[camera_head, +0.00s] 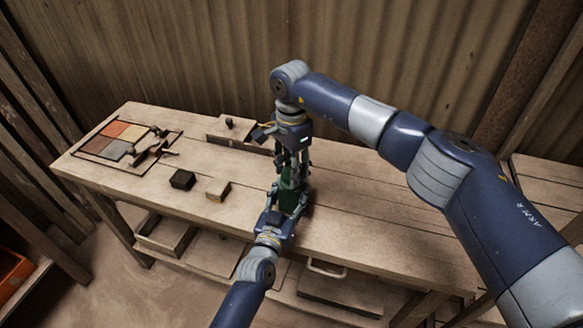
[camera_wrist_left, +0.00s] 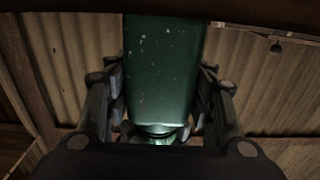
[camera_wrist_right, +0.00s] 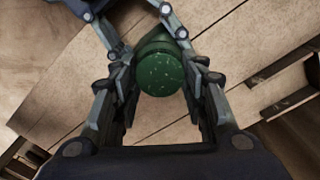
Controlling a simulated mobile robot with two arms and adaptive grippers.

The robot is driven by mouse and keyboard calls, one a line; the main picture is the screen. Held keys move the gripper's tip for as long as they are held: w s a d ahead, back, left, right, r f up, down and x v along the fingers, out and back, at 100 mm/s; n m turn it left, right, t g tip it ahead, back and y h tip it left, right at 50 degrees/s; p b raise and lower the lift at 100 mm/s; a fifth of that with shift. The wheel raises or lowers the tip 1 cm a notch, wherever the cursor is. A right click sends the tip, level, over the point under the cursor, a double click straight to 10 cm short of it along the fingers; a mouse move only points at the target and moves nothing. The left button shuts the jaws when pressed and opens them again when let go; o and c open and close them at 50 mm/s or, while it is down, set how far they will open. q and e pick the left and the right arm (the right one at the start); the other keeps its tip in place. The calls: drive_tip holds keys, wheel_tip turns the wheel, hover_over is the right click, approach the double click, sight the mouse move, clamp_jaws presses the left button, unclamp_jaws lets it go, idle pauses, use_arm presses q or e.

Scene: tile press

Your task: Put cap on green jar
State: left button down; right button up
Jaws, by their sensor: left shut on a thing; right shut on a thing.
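The green jar (camera_head: 289,186) is upright at the front middle of the bench, partly covered by my grippers. My left gripper (camera_head: 287,204) is shut on it from the front side. The jar's green, speckled body (camera_wrist_left: 163,70) fills the middle of the left wrist view between the fingers. My right gripper (camera_head: 291,166) points straight down over the jar. In the right wrist view, a round, speckled dark green cap (camera_wrist_right: 161,74) lies between its fingers, which are shut on it. The cap is in line with the jar; whether it is seated on the rim is hidden.
On the bench (camera_head: 350,215), left of the jar, are a dark block (camera_head: 183,179) and a light wooden block (camera_head: 218,189). A wooden piece with a knob (camera_head: 230,124) is behind. A tray of coloured tiles (camera_head: 118,139) lies far left. The bench to the right is clear.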

drive_tip(key=m, duration=0.5)
drive_tip(key=shift+m, duration=0.3)
drive_tip(key=m, duration=1)
drive_tip(key=shift+m, duration=0.4)
drive_tip(key=m, duration=0.5)
drive_tip(key=shift+f, duration=0.1)
drive_tip(key=o, duration=1.2)
drive_tip(key=shift+r, duration=2.25)
